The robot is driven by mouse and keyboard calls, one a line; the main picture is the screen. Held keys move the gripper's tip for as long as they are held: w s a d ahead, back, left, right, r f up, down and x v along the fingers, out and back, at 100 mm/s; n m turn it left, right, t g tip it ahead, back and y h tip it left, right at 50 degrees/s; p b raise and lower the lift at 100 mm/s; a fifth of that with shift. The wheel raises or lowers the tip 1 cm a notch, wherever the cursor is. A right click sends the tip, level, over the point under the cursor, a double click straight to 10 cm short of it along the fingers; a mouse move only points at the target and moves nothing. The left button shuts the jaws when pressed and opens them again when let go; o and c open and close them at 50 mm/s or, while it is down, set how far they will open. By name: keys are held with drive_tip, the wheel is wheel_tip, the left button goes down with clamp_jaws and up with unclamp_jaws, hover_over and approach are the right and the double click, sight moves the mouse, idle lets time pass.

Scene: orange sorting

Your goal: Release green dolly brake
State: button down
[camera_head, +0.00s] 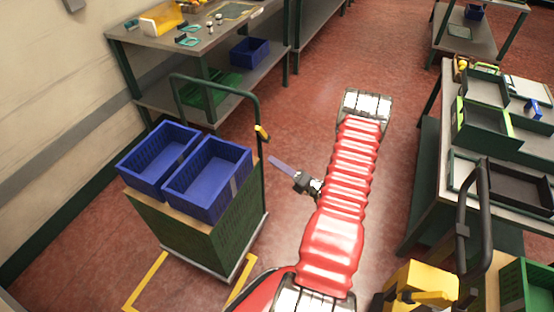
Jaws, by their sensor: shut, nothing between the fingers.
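The green dolly (210,235) stands left of centre with two blue crates, a left one (135,165) and a right one (205,190), on its wooden top. Its green push handle (215,84) rises behind the crates.
A workbench (190,45) with tools stands behind the dolly, a blue crate (250,52) on its lower shelf. At the right are a table (452,105) with trays and a dark cart handle (464,205). Yellow floor markings (150,280) lie below the dolly. Red floor (310,110) is clear between.

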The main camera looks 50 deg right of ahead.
sight(264, 139)
drive_tip(key=w+d+r, duration=0.2)
drive_tip(key=w+r, duration=0.1)
drive_tip(key=w, duration=0.6)
drive_tip(key=shift+w, duration=0.15)
drive_tip(key=shift+d, duration=0.1)
drive_tip(key=shift+d, duration=0.1)
drive_tip(key=shift+d+r+m, duration=0.15)
drive_tip(key=shift+m, duration=0.15)
